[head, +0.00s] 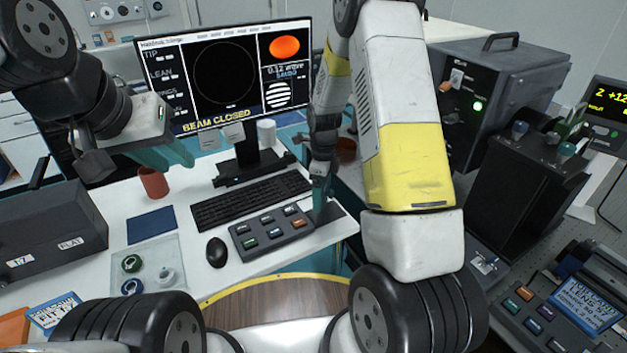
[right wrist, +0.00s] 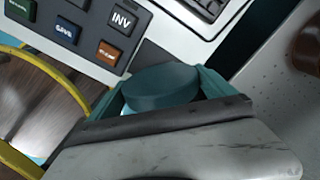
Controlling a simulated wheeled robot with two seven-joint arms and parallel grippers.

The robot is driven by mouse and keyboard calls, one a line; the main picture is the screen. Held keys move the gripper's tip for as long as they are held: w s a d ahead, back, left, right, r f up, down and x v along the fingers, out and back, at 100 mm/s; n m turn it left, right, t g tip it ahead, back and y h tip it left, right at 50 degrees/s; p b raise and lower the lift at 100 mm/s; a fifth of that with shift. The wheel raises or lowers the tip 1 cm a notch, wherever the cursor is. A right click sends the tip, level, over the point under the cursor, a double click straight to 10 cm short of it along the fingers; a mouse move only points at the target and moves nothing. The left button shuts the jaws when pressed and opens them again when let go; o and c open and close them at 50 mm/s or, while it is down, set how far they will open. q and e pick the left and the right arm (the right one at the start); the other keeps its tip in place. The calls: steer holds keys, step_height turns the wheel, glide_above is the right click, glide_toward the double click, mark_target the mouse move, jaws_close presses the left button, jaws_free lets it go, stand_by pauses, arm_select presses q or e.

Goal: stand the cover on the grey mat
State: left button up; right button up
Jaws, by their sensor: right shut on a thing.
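The cover (right wrist: 160,88) is a round, dark teal piece with a flat top, seen close up in the right wrist view. My right gripper (right wrist: 163,98) is shut on it, with a teal finger on either side. In the head view my right gripper (head: 320,198) points down just right of the button panel, and the cover cannot be made out there. The grey mat (head: 334,212) is a small dark patch on the white desk, beside and partly behind that gripper. Whether the cover touches it cannot be told. My left gripper (head: 172,155) is open and empty, above the desk at the left.
The button panel (head: 272,233) lies close to the left of the right gripper. The keyboard (head: 252,198) and monitor (head: 228,75) are behind. A mouse (head: 216,252), red cup (head: 154,183), blue mat (head: 151,225) and clear tray (head: 175,250) are further left.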

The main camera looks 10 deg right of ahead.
steer(key=shift+f, duration=1.25)
steer(key=shift+f, duration=0.15)
steer(key=o, duration=1.2)
steer(key=shift+o, duration=0.2)
